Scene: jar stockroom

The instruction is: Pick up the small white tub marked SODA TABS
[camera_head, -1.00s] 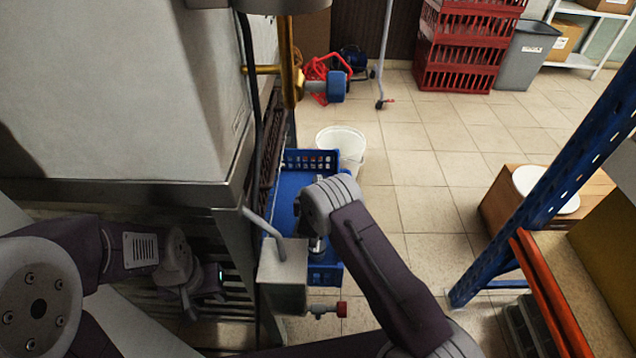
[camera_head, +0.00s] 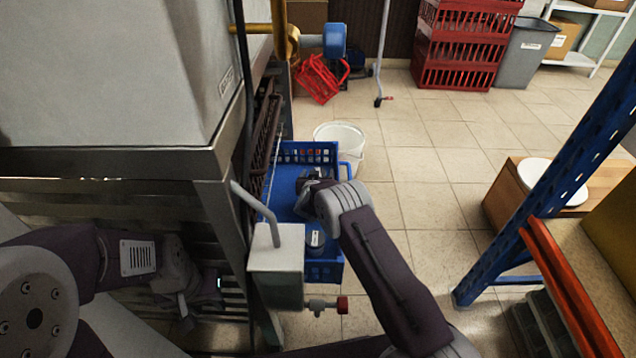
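I see no tub whose SODA TABS marking I can read. A small round container (camera_head: 315,236) with a dark top and a white label stands in the near part of the blue crate (camera_head: 334,268); its lettering is too small to read. My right gripper (camera_head: 308,184) is over the crate, beyond that container and apart from it in the picture; its fingers are mostly hidden by my wrist. My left gripper (camera_head: 206,292) is low at the left, in front of the steel frame, and its fingers are too dark to judge.
A steel machine (camera_head: 110,165) with a grey box and tap (camera_head: 277,263) stands close on the left, beside the crate. A white bucket (camera_head: 340,137) stands behind the crate. A blue rack post (camera_head: 540,200) and a wooden box (camera_head: 500,190) are at right. Tiled floor between is clear.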

